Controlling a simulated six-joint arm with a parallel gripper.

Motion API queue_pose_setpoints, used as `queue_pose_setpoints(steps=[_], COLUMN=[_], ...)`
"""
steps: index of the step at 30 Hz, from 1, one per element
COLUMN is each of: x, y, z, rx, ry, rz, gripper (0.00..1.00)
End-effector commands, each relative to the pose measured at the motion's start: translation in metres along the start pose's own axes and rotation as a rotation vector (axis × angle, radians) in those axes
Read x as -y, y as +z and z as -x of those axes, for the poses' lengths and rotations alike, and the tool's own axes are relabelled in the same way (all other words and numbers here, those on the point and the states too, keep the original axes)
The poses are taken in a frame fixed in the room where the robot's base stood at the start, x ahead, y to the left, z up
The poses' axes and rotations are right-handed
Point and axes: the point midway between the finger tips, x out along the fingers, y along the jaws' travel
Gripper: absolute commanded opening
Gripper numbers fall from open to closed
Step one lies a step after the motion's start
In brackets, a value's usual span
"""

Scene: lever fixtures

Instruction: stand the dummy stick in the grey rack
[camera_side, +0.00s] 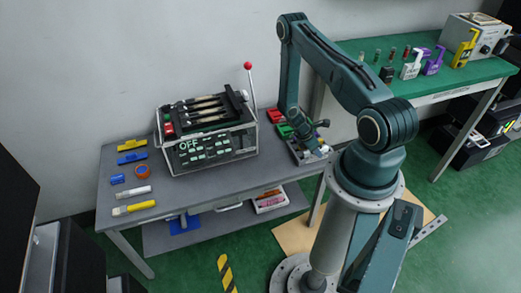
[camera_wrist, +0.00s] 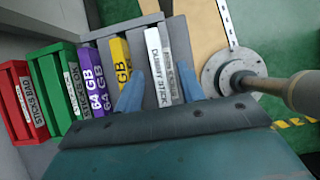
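The dummy stick (camera_wrist: 158,65) is white with "DUMMY STICK" lettering and stands between my gripper's two blue fingers in the wrist view. My gripper (camera_wrist: 160,85) has a finger on each side of it; whether they touch it is unclear. The grey rack (camera_wrist: 125,25) appears around the stick and beside a yellow stick (camera_wrist: 121,60) and purple sticks (camera_wrist: 92,78). The stick's lower end is hidden, so I cannot tell whether it is seated.
Left of the sticks are a green box (camera_wrist: 55,90) marked STICKS OK and a red box (camera_wrist: 22,103) marked STICKS BAD. The grey bench (camera_side: 190,190) holds a machine (camera_side: 210,138) with a red-knobbed lever (camera_side: 249,75). A green table (camera_side: 385,48) stands behind.

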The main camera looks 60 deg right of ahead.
Motion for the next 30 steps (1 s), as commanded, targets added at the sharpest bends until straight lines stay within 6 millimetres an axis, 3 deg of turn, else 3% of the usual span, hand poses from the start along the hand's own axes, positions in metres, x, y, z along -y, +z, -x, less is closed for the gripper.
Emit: queue_pose_setpoints(steps=[14,30], x=[0.0,-0.001], y=[0.0,0.0], z=[0.013,0.084], rx=[0.0,-0.001], ry=[0.0,0.003], rz=[0.002,0.001], gripper=[0.39,0.39])
